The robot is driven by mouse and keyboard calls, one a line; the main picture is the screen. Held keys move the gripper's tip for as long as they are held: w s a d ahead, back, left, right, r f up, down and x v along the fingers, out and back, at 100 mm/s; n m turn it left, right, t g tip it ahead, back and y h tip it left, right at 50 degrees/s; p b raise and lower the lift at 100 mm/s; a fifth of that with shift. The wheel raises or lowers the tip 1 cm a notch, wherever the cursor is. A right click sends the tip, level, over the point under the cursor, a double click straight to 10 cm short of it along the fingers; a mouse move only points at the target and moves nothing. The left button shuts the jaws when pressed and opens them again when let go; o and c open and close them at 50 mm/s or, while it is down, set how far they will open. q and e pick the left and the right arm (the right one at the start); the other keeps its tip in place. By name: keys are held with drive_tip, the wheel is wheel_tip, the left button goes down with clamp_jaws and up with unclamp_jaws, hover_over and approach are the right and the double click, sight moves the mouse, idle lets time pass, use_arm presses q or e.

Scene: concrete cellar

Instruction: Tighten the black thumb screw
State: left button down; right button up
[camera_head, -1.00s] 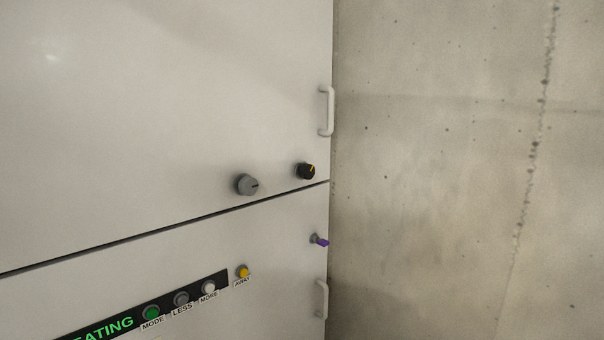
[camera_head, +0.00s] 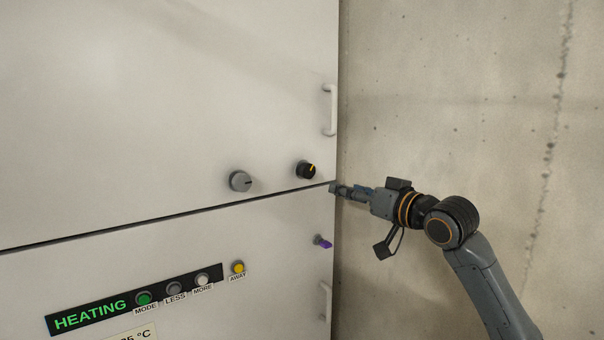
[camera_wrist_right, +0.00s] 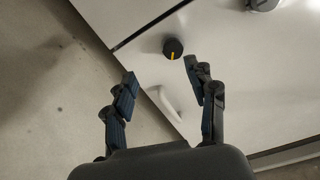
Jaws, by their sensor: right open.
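The black thumb screw (camera_head: 306,170) is a small black knob with a yellow mark, on the upper white cabinet panel just above the dark seam. It also shows in the right wrist view (camera_wrist_right: 173,48), beyond the fingertips and between their lines. My right gripper (camera_head: 338,188) reaches in from the right, with its tips to the right of and a little below the screw in the head view. In the wrist view the right gripper (camera_wrist_right: 160,70) is open, with nothing between its fingers, apart from the screw. My left gripper is not in view.
A grey knob (camera_head: 240,181) sits left of the screw. White handles (camera_head: 330,110) line the cabinet's right edge. A purple-tipped switch (camera_head: 323,242) and a HEATING panel (camera_head: 91,314) with several buttons are below. A concrete wall (camera_head: 450,100) stands at the right.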

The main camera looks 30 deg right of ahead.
sight(309, 172)
drive_tip(key=shift+y, duration=0.3)
drive_tip(key=w+p, duration=0.2)
drive_tip(key=w, duration=0.2)
drive_tip(key=w+a+r+p, duration=0.1)
drive_tip(key=w+p, duration=0.1)
drive_tip(key=w, duration=0.1)
drive_tip(key=w+a+r+p, duration=0.1)
drive_tip(key=w+p, duration=0.1)
drive_tip(key=w, duration=0.2)
drive_tip(key=shift+w+a+r, duration=0.1)
drive_tip(key=shift+w+a, duration=0.05)
drive_tip(key=shift+w, duration=0.2)
drive_tip(key=shift+w+n+p, duration=0.3)
drive_tip(key=shift+w, duration=0.4)
drive_tip(key=shift+f, duration=0.2)
drive_tip(key=c, duration=1.2)
